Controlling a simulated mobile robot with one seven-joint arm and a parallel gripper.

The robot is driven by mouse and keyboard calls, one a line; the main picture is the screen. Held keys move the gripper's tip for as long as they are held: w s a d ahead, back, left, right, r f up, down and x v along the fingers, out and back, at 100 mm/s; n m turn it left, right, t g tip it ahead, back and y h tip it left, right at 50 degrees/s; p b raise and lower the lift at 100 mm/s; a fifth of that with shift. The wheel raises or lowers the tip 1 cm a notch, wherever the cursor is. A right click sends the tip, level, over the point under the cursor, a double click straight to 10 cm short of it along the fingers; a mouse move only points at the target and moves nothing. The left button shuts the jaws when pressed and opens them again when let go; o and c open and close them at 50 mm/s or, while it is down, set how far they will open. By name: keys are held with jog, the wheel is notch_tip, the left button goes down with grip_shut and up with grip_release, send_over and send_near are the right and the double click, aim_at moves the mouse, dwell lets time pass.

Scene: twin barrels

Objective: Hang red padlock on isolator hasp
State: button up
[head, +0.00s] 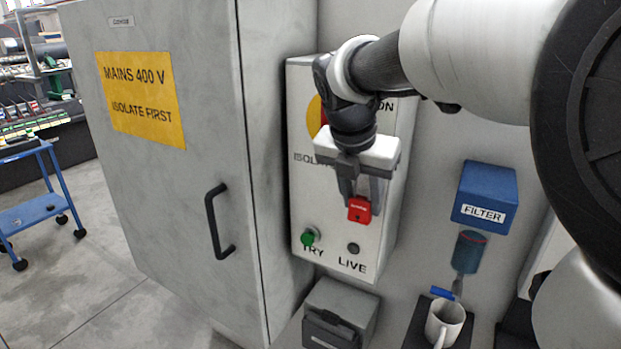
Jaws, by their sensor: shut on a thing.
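The red padlock (359,210) is in my gripper (360,196), in front of the lower part of the grey isolator box (340,245). My gripper points down, with its fingers shut on the padlock. The padlock's shackle is hidden by the fingers. A yellow and red part of the isolator (315,113) shows at the left of my wrist. The hasp cannot be made out; my arm and gripper cover the middle of the box. I cannot tell whether the padlock touches the box.
A tall grey cabinet (170,190) with a black handle (218,222) stands to the left. The box has a green button (310,236) and a dark LIVE lamp (353,248). At right are a blue filter (485,188) and a white mug (444,322).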

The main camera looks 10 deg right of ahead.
jog(key=o, duration=1.2)
jog(key=p+v, duration=0.2)
jog(key=v, duration=1.5)
jog(key=s+d+f+m+y, duration=0.1)
jog(key=s+f+m, duration=0.4)
jog(key=m, duration=0.4)
jog(key=s+f+m+t+y+p, duration=0.1)
jog(key=s+f+m, duration=0.3)
jog(key=m, duration=0.6)
jog(key=s+d+f+m+p, duration=0.1)
jog(key=s+f+m, duration=0.4)
jog(key=m, duration=0.4)
jog(key=shift+s+d+f+m+t+y, duration=0.35)
jog(key=shift+f+m+t+y, duration=0.05)
jog(key=shift+f, duration=0.15)
